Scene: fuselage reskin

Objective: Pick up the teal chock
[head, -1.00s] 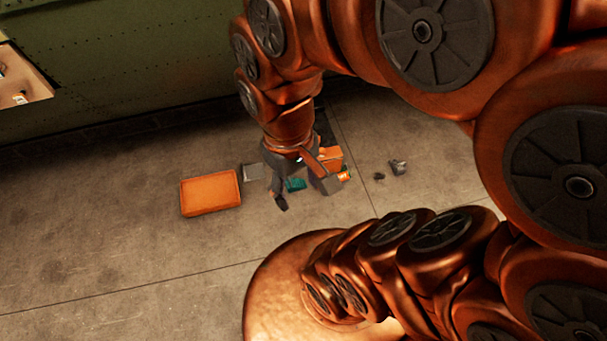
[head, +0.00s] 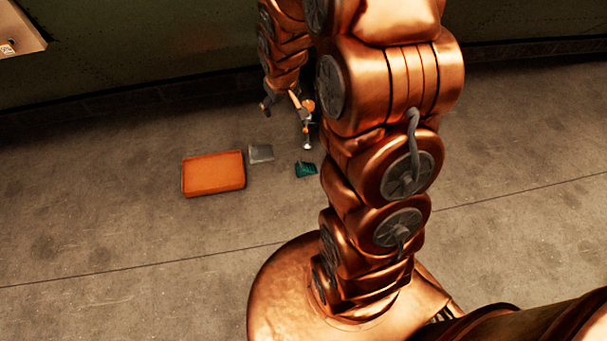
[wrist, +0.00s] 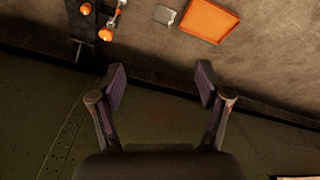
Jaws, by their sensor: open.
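My gripper (head: 268,102) is beyond the chock, up and to the left in the head view, near the green wall and apart from the chock. In the wrist view my gripper (wrist: 161,75) is open, its two fingers spread with nothing between them.
An orange tray (head: 213,173) and a grey flat piece (head: 261,153) lie left of the chock. A dark strip with orange knobs (wrist: 105,34) shows in the wrist view. The green wall (wrist: 160,140) is close behind. Floor in front of the tray is clear.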

